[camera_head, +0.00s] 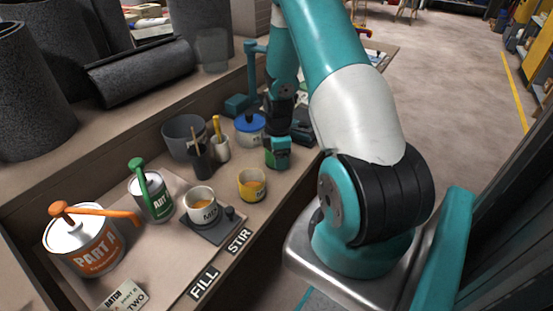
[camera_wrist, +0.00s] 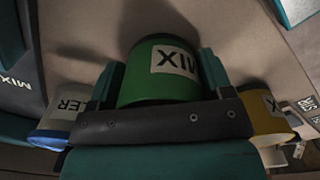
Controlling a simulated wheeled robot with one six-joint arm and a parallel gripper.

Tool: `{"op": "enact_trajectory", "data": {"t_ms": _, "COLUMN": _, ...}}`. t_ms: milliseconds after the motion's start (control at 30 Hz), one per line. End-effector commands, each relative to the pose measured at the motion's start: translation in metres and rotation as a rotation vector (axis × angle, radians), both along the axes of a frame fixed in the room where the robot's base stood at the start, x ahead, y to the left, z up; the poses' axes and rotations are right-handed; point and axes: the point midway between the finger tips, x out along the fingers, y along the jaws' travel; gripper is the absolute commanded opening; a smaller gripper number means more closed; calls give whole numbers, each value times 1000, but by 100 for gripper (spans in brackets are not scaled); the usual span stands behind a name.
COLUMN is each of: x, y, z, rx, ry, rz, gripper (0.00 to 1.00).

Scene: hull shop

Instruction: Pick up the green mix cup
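The green mix cup (camera_wrist: 163,88) is between the two fingers of my gripper (camera_wrist: 161,82) in the wrist view. Its white MIX label faces up in the picture. A finger stands close along each side of the cup, with no clear gap on either side. I cannot tell whether the fingers press on it. In the head view, my gripper (camera_head: 279,140) is above and around the green cup (camera_head: 277,160) at the bench's right edge. The cup looks upright there, at or near the bench top, and my gripper partly hides it.
A yellow cup (camera_head: 252,184) stands nearby; a MIX cup (camera_head: 202,206) sits on a dark scale (camera_head: 214,229). A blue-lidded tub (camera_head: 250,126), grey bucket (camera_head: 184,137) and stick holders are behind. Orange (camera_head: 86,249) and green (camera_head: 152,197) pump cans stand left.

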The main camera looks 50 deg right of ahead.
Motion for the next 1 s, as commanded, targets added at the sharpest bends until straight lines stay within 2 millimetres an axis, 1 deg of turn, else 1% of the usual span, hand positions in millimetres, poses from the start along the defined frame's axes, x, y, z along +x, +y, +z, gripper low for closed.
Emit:
{"op": "enact_trajectory", "data": {"t_ms": 333, "x": 0, "y": 0, "z": 2, "rx": -1, "ry": -1, "rz": 0, "gripper": 49}}
{"op": "enact_trajectory", "data": {"t_ms": 467, "x": 1, "y": -1, "z": 12, "rx": -3, "ry": -3, "rz": 0, "gripper": 49}}
{"op": "enact_trajectory", "data": {"t_ms": 533, "x": 1, "y": -1, "z": 21, "rx": -2, "ry": -2, "rz": 0, "gripper": 49}}
{"op": "enact_trajectory", "data": {"t_ms": 667, "x": 1, "y": -1, "z": 48, "rx": -3, "ry": -4, "rz": 0, "gripper": 49}}
{"op": "enact_trajectory", "data": {"t_ms": 900, "x": 1, "y": -1, "z": 121, "rx": -5, "ry": -6, "rz": 0, "gripper": 49}}
{"op": "enact_trajectory", "data": {"t_ms": 1000, "x": 1, "y": -1, "z": 148, "rx": -5, "ry": -5, "rz": 0, "gripper": 49}}
